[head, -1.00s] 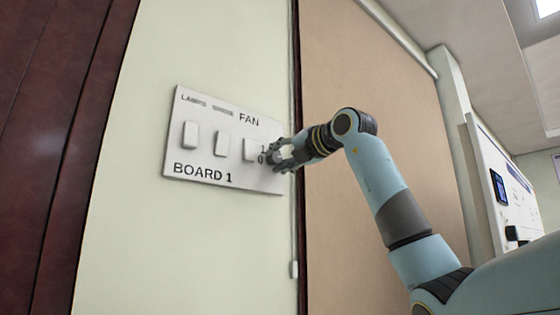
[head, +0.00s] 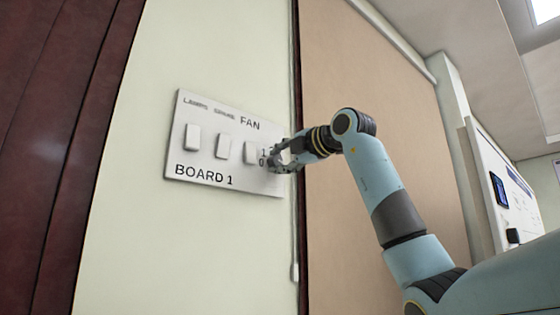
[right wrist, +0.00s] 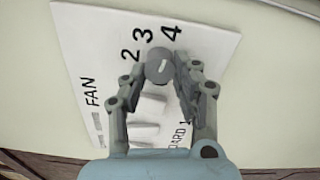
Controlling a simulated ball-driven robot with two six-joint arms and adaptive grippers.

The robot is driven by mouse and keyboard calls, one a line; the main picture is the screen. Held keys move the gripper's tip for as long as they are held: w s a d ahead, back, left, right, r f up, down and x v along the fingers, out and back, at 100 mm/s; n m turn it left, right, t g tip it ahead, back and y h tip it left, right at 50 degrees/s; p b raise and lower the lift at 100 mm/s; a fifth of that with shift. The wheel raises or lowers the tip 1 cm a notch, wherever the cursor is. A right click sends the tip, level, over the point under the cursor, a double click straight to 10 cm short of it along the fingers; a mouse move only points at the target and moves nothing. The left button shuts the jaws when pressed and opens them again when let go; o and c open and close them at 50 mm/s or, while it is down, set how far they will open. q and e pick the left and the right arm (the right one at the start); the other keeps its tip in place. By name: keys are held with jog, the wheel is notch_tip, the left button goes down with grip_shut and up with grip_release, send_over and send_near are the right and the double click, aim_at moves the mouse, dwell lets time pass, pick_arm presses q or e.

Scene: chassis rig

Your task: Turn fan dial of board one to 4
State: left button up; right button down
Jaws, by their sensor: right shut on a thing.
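Board one (head: 205,158) is a white panel on the wall, marked BOARD 1, with a FAN label at its upper right. It also shows in the right wrist view (right wrist: 75,40). The fan dial (right wrist: 158,66) is a dark grey round knob with a short white mark, between the fingers of my right gripper (right wrist: 161,68). The numbers 2, 3 and 4 show around it. The mark slants up and right in that view; I cannot tell which number it meets. In the head view my right gripper (head: 276,158) is at the board's right edge and hides the dial. My left gripper is not in view.
Several white rocker switches (head: 192,137) sit left of the dial on the same board. A cable conduit (head: 295,230) runs down the wall just right of the board. A brown panel (head: 350,80) stands behind my right arm.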

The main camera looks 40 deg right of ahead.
jog(key=shift+f, duration=0.25)
jog(key=c, duration=1)
grip_release()
jog(key=shift+r, duration=0.1)
jog(key=shift+r, duration=0.1)
jog(key=s, duration=1.2)
jog(key=shift+d, duration=0.45)
